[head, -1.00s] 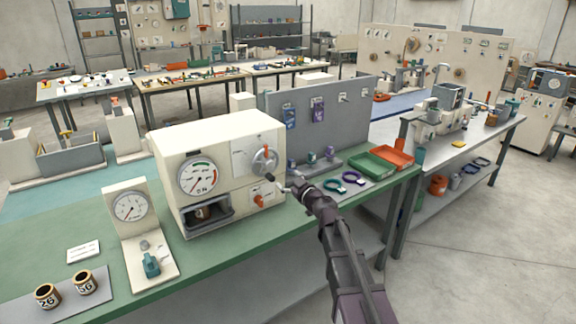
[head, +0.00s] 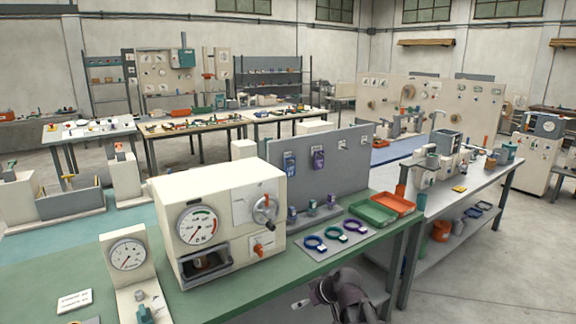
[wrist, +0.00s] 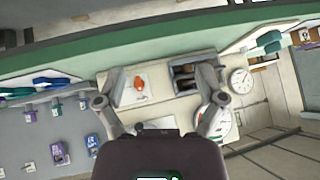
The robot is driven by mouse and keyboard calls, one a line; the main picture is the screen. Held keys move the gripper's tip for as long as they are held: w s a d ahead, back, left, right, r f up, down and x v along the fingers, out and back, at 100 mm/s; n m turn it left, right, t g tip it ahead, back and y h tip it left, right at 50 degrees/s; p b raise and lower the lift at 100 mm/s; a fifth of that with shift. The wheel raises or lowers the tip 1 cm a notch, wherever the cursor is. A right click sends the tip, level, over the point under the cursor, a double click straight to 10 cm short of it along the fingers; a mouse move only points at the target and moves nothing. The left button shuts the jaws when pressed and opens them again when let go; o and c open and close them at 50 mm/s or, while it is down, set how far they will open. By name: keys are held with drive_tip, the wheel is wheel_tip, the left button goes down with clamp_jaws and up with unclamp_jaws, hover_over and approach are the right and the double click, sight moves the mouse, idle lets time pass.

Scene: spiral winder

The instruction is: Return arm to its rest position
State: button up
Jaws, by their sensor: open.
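My gripper (head: 300,303) is low at the bottom edge of the head view, in front of the green bench (head: 215,297), clear of the machine. Part of it is hidden by my own wrist. In the wrist view my gripper (wrist: 160,98) shows two spread fingers with nothing between them.
Blue, teal and purple rings (head: 334,235) lie on a grey mat right of the machine. Green (head: 372,212) and orange (head: 396,203) trays sit behind them. A smaller gauge stand (head: 127,258) is at left. The floor (head: 470,275) at right is open.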

drive_tip(key=s+d+f+m+g+h, duration=0.2)
drive_tip(key=s+d+m+h, duration=0.1)
drive_tip(key=s+d, duration=0.3)
drive_tip(key=s+d+f+m+g+h, duration=0.2)
drive_tip(key=s+d+m+h, duration=0.1)
drive_tip(key=s+d, duration=0.3)
drive_tip(key=shift+s+f+m+g+h, duration=0.3)
drive_tip(key=shift+s+m+g+h, duration=0.1)
drive_tip(key=shift+m, duration=0.3)
